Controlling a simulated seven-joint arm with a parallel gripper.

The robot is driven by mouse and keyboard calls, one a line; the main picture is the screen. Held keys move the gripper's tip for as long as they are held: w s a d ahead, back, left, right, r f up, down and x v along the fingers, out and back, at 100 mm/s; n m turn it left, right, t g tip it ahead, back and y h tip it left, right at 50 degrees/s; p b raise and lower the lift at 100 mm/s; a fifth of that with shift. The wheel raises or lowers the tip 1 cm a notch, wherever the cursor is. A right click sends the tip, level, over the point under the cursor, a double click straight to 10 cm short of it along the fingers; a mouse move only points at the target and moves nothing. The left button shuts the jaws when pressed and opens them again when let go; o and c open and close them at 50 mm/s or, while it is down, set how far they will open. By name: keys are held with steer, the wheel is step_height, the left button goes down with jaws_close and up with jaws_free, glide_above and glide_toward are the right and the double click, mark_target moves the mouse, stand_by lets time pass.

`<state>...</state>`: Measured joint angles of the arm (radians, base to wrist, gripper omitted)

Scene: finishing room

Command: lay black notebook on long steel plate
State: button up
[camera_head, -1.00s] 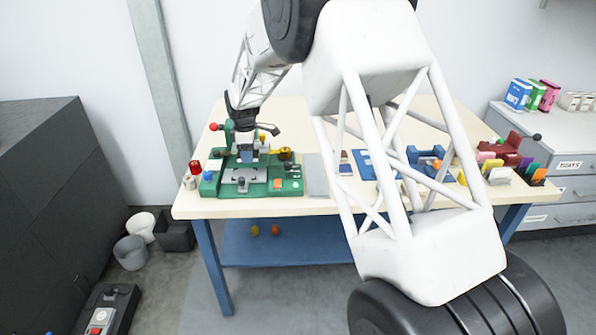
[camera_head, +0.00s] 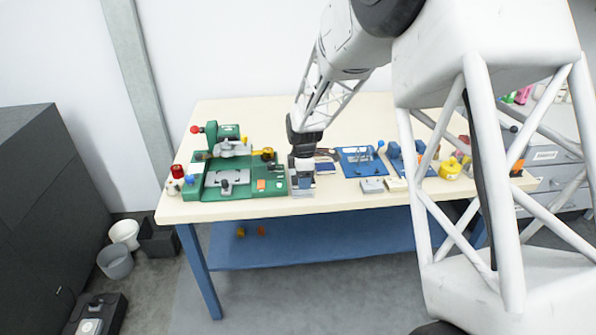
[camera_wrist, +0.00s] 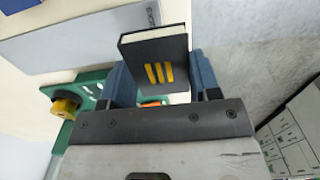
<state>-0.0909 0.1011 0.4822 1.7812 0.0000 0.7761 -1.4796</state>
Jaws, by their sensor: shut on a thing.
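My gripper (camera_head: 303,180) is over the workbench, just right of the green machine. In the wrist view its blue fingers (camera_wrist: 162,76) are shut on the black notebook (camera_wrist: 155,58), a small dark block with pale page edges and yellow stripes on its face. The long steel plate (camera_wrist: 85,42) is a flat grey strip beyond the notebook, towards the upper left of the wrist view. The notebook appears apart from the plate there. In the head view my gripper hides part of the plate, and the gap in height cannot be judged.
The green machine (camera_head: 205,190) with a gold knob (camera_wrist: 65,107) stands close on the left. Blue fixtures (camera_head: 362,160) and small grey blocks (camera_head: 372,185) lie to the right. The bench's front edge (camera_head: 250,212) is near. The bench back (camera_head: 260,115) is clear.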

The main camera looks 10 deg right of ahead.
steer(key=shift+s+d+f, duration=0.15)
steer(key=shift+s+d, duration=0.4)
steer(key=shift+d, duration=0.15)
steer(key=shift+w, duration=0.15)
steer(key=w, duration=0.5)
steer(key=w+f, duration=0.1)
steer(key=w, duration=0.4)
steer(key=w+a, duration=0.1)
steer(key=w, duration=0.4)
steer(key=shift+w+a+f, duration=0.1)
steer(key=shift+w+f, duration=0.15)
steer(key=shift+w, duration=0.1)
steer(key=shift+f, duration=0.1)
steer(key=shift+f, duration=1.65)
steer(key=shift+f, duration=0.15)
steer(key=o, duration=0.9)
steer(key=shift+c, duration=0.2)
